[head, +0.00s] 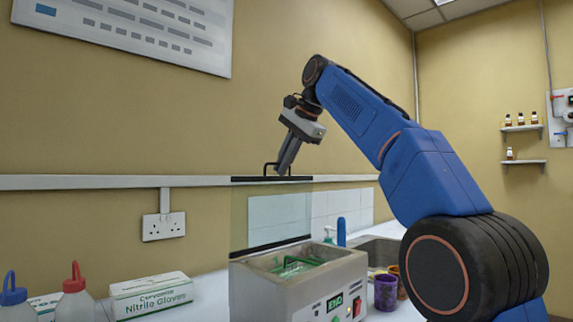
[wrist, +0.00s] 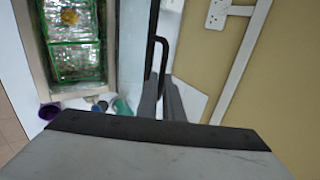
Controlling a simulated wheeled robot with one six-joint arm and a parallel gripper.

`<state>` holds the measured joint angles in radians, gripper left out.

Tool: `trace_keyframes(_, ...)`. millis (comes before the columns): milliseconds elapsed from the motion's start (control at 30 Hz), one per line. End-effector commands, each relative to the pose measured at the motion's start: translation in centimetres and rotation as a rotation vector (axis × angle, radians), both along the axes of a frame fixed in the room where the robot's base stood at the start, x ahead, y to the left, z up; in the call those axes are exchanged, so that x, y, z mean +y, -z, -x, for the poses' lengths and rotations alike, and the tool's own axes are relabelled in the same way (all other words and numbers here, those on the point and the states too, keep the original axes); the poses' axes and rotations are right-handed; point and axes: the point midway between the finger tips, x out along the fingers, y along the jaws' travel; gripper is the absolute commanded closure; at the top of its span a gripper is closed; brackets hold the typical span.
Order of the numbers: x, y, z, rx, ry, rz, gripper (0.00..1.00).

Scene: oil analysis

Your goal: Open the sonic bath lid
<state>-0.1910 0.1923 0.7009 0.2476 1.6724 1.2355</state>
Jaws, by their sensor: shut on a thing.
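The sonic bath (head: 305,290) is a beige metal box with a green display, standing on the counter. Its clear lid (head: 243,212) stands upright along the back edge, with a black strip on its top edge. In the wrist view the lid (wrist: 131,60) is seen nearly edge-on beside the open tank. My gripper (head: 281,169) is at the top of the lid, shut on the black lid handle (head: 266,165). The handle (wrist: 152,50) also shows beside my fingers (wrist: 172,100) in the wrist view. A green basket (wrist: 75,50) shows in the open tank.
A nitrile glove box (head: 150,296) and wash bottles with red (head: 75,290) and blue (head: 12,290) caps stand at left. A purple cup (head: 385,291) and a sink (head: 375,250) are right of the bath. The wall is close behind the lid.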

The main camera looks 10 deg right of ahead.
Motion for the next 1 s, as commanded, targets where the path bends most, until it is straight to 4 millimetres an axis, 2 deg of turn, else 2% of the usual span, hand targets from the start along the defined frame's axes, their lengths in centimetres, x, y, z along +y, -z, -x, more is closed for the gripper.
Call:
trace_keyframes(33,0.27,0.78,-0.51,0.023,-0.002,0.008,1.0)
trace_keyframes(733,0.54,0.9,-0.85,0.05,-0.004,0.025,1.0)
trace_keyframes(800,0.55,0.9,-0.85,0.05,-0.004,0.025,0.79)
trace_keyframes(833,0.55,0.9,-0.85,0.049,-0.004,0.025,0.75)
trace_keyframes(1000,0.52,0.83,-0.82,0.049,-0.004,0.025,0.75)
